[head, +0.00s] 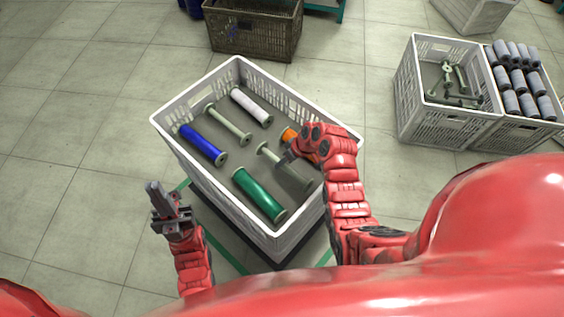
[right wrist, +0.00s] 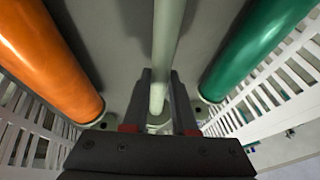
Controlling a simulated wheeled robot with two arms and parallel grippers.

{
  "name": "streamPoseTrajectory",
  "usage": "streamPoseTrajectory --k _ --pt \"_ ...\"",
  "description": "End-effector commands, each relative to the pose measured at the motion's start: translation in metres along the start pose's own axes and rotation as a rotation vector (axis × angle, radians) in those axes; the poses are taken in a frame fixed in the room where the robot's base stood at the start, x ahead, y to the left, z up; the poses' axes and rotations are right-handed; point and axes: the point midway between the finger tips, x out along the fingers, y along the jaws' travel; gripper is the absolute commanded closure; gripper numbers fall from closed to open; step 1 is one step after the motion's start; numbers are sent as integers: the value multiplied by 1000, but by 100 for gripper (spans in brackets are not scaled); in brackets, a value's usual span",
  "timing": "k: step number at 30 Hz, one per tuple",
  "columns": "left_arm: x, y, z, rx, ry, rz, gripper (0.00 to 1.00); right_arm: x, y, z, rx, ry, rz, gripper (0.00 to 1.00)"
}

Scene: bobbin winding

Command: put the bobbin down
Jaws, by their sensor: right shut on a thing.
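A pale green bare bobbin (head: 272,157) is at the right side of the white crate (head: 176,139), between the orange and green bobbins. My right gripper (head: 287,159) reaches into the crate and is shut on this bobbin. In the right wrist view the bobbin's shaft (right wrist: 168,45) runs between the two fingers (right wrist: 160,105). I cannot tell whether it touches the crate floor. My left gripper (head: 160,196) is outside the crate at its lower left, holding nothing visible. Its finger gap is unclear.
The crate also holds blue (head: 203,145), white (head: 252,108), orange (head: 299,143) and green (head: 259,195) bobbins, plus another bare one (head: 229,125). The orange and green ones lie close beside the held bobbin. More crates (head: 407,95) stand at the upper right.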

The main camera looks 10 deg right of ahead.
Motion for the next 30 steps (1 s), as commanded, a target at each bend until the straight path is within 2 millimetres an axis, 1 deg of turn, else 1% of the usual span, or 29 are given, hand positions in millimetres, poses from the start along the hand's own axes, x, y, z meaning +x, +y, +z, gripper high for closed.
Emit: streamPoseTrajectory --k 4,11,15,16,20,21,28,30 --pt "4 0 -1 0 0 0 100 13 3 6 1 -3 -1 100" --pt "3 0 0 0 0 0 100 14 4 6 -1 0 1 100" --pt "-2 0 0 0 0 0 100 18 5 8 0 0 1 100" --pt "0 0 0 0 0 0 100 17 5 7 0 0 1 69" --pt "0 0 0 0 0 0 100 16 5 7 0 0 1 46" --pt "0 0 0 0 0 0 100 16 5 7 0 0 0 45" --pt "1 0 0 0 0 0 100 16 4 7 0 0 0 45" --pt "4 0 -1 0 0 0 100 14 4 6 0 0 0 45"
